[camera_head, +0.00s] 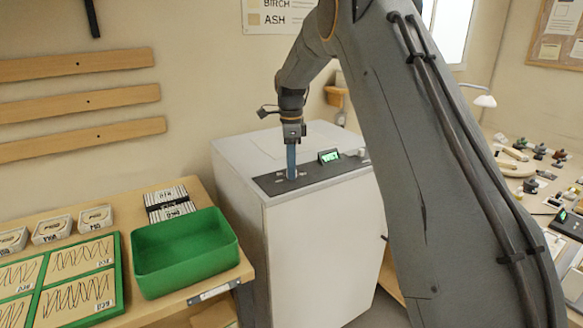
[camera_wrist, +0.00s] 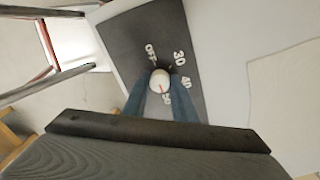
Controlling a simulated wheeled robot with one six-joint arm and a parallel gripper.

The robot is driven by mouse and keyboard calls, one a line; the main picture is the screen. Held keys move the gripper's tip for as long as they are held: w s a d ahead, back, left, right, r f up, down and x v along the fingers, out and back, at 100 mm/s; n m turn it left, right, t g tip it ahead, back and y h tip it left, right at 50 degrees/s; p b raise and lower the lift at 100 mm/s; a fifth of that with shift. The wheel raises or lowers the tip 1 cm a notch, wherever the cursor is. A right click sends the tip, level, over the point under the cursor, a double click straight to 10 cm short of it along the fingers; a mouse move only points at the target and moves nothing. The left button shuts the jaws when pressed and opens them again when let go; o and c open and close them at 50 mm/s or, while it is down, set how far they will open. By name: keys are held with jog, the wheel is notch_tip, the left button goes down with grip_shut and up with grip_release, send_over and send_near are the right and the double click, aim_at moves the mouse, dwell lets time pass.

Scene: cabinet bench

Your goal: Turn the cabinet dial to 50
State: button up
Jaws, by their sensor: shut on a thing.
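The cabinet (camera_head: 325,235) is a white box with a dark control panel (camera_head: 325,172) along its top front edge. In the wrist view the white round dial (camera_wrist: 160,80) sits on the dark panel (camera_wrist: 140,30), with OFF, 30, 40 and a partly covered 50 printed around it. A red pointer line on the dial points down in the picture, toward the 50. My gripper (camera_head: 291,172) reaches down onto the panel, and its blue fingers (camera_wrist: 160,100) are shut on the dial from both sides. In the head view the fingers hide the dial.
A small green-lit display (camera_head: 329,156) stands on the panel to the right of my gripper. A green bin (camera_head: 187,262) and trays with cards are on the wooden bench at left. A cluttered bench (camera_head: 540,170) is at right, behind my arm.

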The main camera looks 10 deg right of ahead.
jog(key=shift+w+r, duration=0.15)
jog(key=shift+r, duration=0.05)
jog(key=o, duration=0.8)
jog(key=shift+o, duration=1.2)
jog(key=shift+f, duration=0.1)
notch_tip(320, 180, up, 8)
jog(key=shift+f+b, duration=0.1)
jog(key=shift+b, duration=1.05)
